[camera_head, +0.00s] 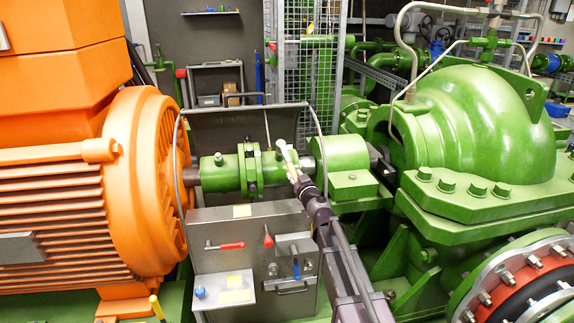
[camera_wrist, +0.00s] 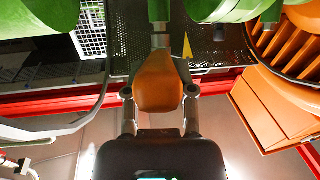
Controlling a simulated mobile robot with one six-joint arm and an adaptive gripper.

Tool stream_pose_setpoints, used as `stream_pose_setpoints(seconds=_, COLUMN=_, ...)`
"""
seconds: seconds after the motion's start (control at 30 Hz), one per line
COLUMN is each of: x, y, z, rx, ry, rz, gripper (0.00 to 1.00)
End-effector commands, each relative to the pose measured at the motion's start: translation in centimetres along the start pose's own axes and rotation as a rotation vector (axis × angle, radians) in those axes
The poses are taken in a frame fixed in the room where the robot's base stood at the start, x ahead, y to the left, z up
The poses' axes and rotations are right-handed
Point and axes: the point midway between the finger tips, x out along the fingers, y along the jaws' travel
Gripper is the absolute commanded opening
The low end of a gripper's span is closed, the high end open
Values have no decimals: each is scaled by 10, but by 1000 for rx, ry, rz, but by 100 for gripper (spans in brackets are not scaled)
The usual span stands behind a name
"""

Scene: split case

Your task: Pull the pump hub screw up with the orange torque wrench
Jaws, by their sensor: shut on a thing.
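My gripper (camera_wrist: 158,92) is shut on the orange handle of the torque wrench (camera_wrist: 158,78) in the wrist view, with one finger on each side. The wrench's grey shank runs up from the handle to a green part at the top edge of that view. In the head view my gripper (camera_head: 293,176) is at the right side of the green coupling (camera_head: 250,170), on the pump side. The wrench is small and partly hidden there. The pump hub screw cannot be made out, and I cannot tell whether the wrench tip is seated on it.
The orange motor (camera_head: 140,180) stands left and the green pump (camera_head: 480,130) right. A thin bent guard frame (camera_head: 180,150) arches around the coupling. A metal stand (camera_head: 250,225) below holds a red-handled tool (camera_head: 230,246), another red tool (camera_head: 268,238) and a blue one (camera_head: 296,268).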

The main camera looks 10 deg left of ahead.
Motion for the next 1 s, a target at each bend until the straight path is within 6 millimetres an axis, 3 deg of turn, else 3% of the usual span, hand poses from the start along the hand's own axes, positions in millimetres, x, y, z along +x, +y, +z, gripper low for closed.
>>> stream_pose_setpoints(seconds=1.0, x=-6, y=0, z=-13, rx=0, ry=0, rz=0, gripper=0)
